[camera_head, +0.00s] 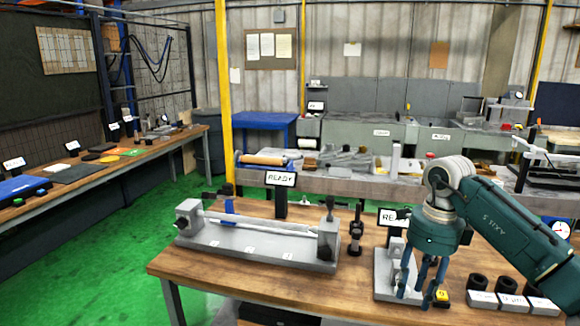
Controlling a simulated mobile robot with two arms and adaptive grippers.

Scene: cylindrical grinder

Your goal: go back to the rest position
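My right arm comes in from the right edge of the head view. Its teal gripper (422,290) points straight down over the wooden workbench (200,270). The blue fingers are spread apart, with nothing visible held between them. Whether the fingers touch either one I cannot tell. My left gripper is not in view.
A grey bench fixture (250,245) holds a long shaft on the left of the workbench. Several black cylinders (507,285) sit on labelled blocks at right. The green floor (120,240) at left is clear.

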